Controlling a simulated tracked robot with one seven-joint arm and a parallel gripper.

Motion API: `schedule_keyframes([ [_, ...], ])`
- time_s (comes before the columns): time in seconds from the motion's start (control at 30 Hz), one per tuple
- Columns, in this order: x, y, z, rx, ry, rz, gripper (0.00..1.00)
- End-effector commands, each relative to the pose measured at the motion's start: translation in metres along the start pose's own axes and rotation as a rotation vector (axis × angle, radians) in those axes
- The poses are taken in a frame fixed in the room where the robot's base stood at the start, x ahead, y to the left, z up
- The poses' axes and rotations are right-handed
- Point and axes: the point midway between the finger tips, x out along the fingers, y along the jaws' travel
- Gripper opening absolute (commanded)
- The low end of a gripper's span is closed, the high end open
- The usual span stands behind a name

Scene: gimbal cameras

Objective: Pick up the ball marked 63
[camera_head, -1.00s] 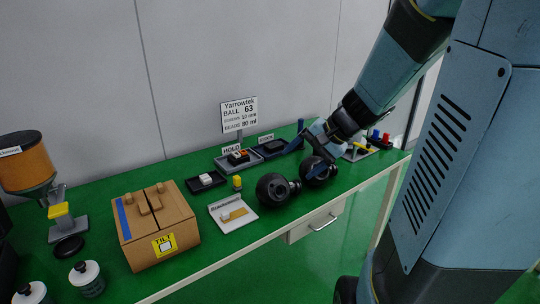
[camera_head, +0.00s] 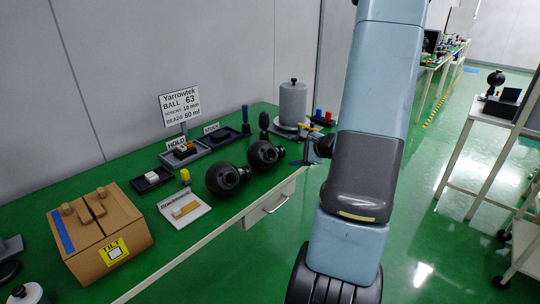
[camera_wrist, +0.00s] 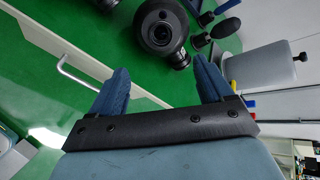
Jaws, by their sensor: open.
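Two black balls with short round necks lie on the green table, a nearer ball (camera_head: 226,179) and a farther ball (camera_head: 263,155). No number is readable on either. A sign (camera_head: 180,105) behind them reads Yarrowtek, BALL 63, 10 mm, 80 ml. My gripper (camera_head: 309,148) is just right of the farther ball, partly hidden by my arm. In the wrist view my gripper (camera_wrist: 160,82) has its blue fingers wide apart with nothing between them. One ball (camera_wrist: 160,28) lies beyond the fingertips, apart from them. Part of another black ball (camera_wrist: 90,8) shows at the top edge.
A cardboard box (camera_head: 98,236) labelled TILT stands at the left. HOLD tray (camera_head: 186,152), STOCK tray (camera_head: 220,138), a small black tray (camera_head: 152,180), a white card stand (camera_head: 184,208) and a grey cylinder (camera_head: 292,102) surround the balls. A drawer (camera_head: 268,205) is below the table edge.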

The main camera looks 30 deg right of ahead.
Motion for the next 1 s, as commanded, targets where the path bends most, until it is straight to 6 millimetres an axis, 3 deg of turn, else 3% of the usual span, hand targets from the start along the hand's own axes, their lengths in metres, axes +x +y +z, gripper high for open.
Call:
schedule_keyframes([
  [0.3, 0.055, 0.000, 0.001, -0.001, -0.003, 0.003, 0.80],
  [0.67, 0.081, -0.001, 0.001, -0.001, -0.002, 0.002, 0.80],
  [1.0, 0.120, -0.003, 0.002, -0.002, -0.003, 0.001, 0.80],
])
